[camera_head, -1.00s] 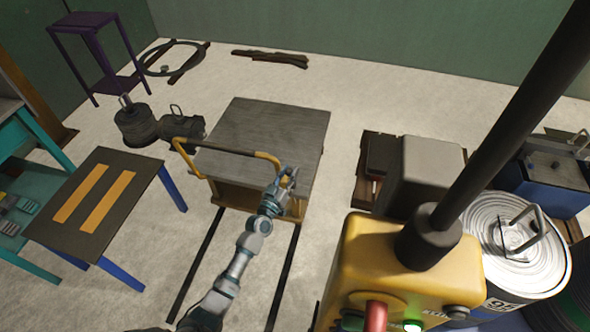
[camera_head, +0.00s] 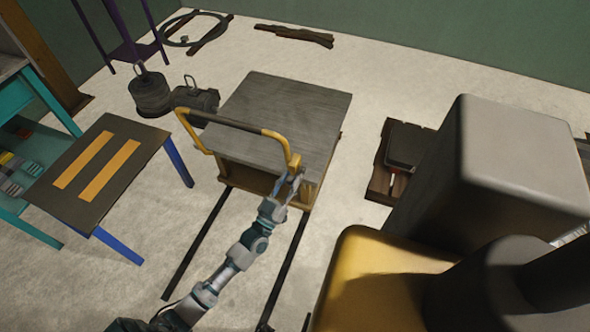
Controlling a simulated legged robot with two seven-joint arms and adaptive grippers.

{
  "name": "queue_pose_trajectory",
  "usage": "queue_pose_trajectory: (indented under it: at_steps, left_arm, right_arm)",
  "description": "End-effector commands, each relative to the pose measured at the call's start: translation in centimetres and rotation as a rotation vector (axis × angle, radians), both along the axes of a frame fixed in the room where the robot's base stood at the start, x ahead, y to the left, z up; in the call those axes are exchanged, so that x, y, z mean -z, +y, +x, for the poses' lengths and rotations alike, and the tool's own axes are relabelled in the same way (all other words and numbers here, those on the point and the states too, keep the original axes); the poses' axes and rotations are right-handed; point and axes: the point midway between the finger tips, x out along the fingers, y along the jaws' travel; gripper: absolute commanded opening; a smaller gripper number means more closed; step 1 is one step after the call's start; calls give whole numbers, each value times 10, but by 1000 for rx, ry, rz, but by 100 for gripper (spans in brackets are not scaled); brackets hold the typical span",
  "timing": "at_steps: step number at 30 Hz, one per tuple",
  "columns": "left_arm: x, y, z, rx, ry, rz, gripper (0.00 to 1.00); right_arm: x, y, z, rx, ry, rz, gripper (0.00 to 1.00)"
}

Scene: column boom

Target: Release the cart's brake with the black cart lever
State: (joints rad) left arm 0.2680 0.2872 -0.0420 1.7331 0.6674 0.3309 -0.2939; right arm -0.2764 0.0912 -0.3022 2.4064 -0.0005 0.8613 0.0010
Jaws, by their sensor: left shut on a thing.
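The cart (camera_head: 285,115) has a grey flat top and a wooden front. It stands at the middle on two dark floor rails. A yellow handle with a dark grip (camera_head: 235,124) rises along its near left side. My left gripper (camera_head: 292,184) reaches in from below and is shut at the cart's near right corner, just under the right end of the handle. The black cart lever cannot be made out there; the fingers hide what they hold, which by its place is the lever. My right gripper is out of view.
A dark table with two orange strips (camera_head: 108,170) stands at the left, beside a teal bench (camera_head: 45,85). Dark canisters (camera_head: 150,92) stand behind the handle. A pallet (camera_head: 380,184) lies right of the cart. Open floor lies beyond the cart.

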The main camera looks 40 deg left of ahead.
Motion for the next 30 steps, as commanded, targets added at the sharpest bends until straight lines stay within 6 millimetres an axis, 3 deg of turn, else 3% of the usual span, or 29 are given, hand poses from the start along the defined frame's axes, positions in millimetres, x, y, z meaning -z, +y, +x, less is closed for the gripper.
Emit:
queue_pose_trajectory:
  at_steps: [12,30]
  left_arm:
    - [41,-10,-20,7,15,-1,0]
    - [53,-10,-24,7,16,-1,0]
  right_arm:
    - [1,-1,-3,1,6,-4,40]
    - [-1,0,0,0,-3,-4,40]
